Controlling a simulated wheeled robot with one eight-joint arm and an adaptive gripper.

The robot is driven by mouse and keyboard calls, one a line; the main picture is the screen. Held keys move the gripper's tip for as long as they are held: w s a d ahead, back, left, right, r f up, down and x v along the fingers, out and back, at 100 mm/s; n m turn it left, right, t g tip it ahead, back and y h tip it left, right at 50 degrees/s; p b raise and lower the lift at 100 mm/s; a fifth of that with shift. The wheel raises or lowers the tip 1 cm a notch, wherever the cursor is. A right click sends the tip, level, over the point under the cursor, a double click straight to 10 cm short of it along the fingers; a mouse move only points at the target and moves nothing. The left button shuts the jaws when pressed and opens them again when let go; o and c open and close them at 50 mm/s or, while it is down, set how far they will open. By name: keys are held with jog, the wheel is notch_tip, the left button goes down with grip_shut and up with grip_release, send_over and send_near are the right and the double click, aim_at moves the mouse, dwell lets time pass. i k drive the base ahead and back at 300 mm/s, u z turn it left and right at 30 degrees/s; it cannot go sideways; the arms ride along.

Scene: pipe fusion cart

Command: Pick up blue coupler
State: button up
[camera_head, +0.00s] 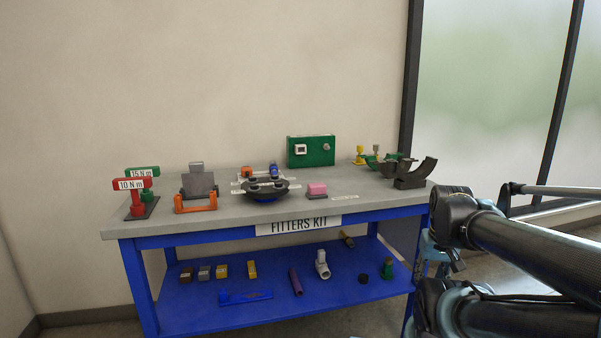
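A small blue piece (274,170), which looks like the blue coupler, stands on the grey top of the cart, towards the back middle. It is behind a round black fixture (265,189) and to the right of a small orange piece (246,171). Its exact shape is too small to tell. My arm shows at the right, well apart from the blue piece. My gripper cannot be made out in this view.
The cart top (225,207) also bears torque tools (135,196) at left, a grey block in an orange frame (196,203), a green box (311,151), a pink block (317,190) and black curved holders (415,175). Several parts lie on the blue lower shelf (210,318).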

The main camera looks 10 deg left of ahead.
aim_at(273, 168)
jog(key=z, duration=0.45)
jog(key=k, duration=1.2)
jog(key=u, duration=0.85)
jog(key=i, duration=1.05)
jog(key=z, duration=0.05)
